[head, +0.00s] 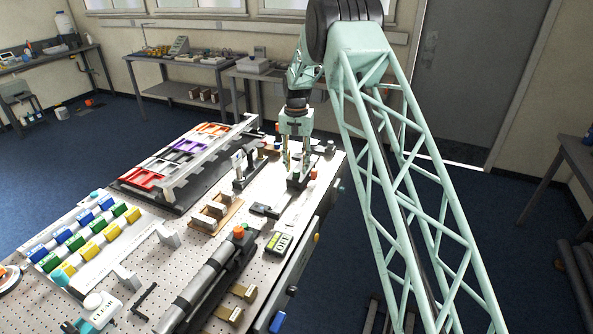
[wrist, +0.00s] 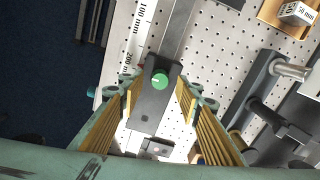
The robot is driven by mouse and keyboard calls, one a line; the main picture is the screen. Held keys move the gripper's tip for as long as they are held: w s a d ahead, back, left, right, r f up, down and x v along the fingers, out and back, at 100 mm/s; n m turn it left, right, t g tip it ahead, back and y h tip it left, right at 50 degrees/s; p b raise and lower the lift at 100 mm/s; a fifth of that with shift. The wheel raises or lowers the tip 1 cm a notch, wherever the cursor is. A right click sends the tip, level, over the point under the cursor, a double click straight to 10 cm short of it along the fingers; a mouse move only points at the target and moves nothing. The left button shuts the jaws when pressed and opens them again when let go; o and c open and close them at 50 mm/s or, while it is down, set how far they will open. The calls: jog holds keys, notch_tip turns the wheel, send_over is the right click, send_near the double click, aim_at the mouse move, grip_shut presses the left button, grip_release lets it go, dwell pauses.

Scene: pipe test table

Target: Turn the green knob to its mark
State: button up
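The green knob (wrist: 160,80) sits on a dark carriage (wrist: 153,104) on a metal rail, seen in the wrist view. A short pale line shows on the knob's top. My gripper (wrist: 157,90) is open, with one finger on each side of the carriage and a gap to the knob on both sides. In the head view my gripper (head: 295,160) points down over the far right part of the table. I cannot tell which mark the knob belongs to.
A white scale (wrist: 138,35) with millimetre numbers runs beside the rail (wrist: 176,35). Dark posts and a metal rod (wrist: 290,70) stand to the right in the wrist view. The perforated table (head: 185,262) also holds a long grey cylinder (head: 205,285) and coloured trays (head: 145,178).

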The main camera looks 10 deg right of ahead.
jog(key=shift+f, duration=1.1)
jog(key=c, duration=0.9)
